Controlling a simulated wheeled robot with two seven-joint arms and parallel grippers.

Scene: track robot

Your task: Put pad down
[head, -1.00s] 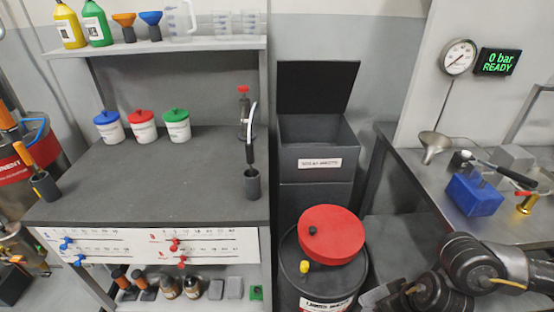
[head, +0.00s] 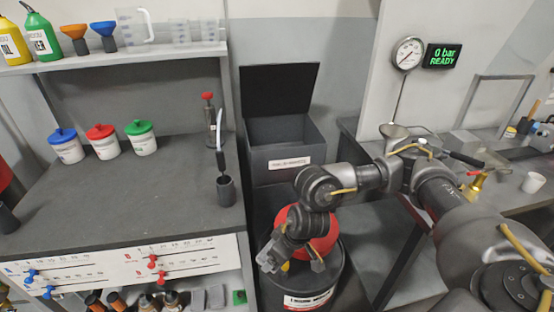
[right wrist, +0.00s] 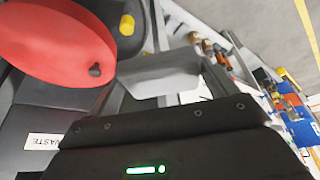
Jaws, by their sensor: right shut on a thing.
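A flat grey pad (right wrist: 158,74) is held between the fingers of my right gripper (right wrist: 160,90) in the right wrist view. In the head view my right gripper (head: 292,258) hangs in front of the red lid and above the dark drum, pointing down. The pad is hard to tell from the fingers there. Several grey pads (head: 216,296) stand on the lower shelf under the workbench, left of the gripper, beside a green piece (head: 239,297). My left gripper is not in view.
An open waste bin (head: 285,133) stands behind. The workbench (head: 110,210) on the left has free room in its middle. A steel table (head: 495,190) is at right.

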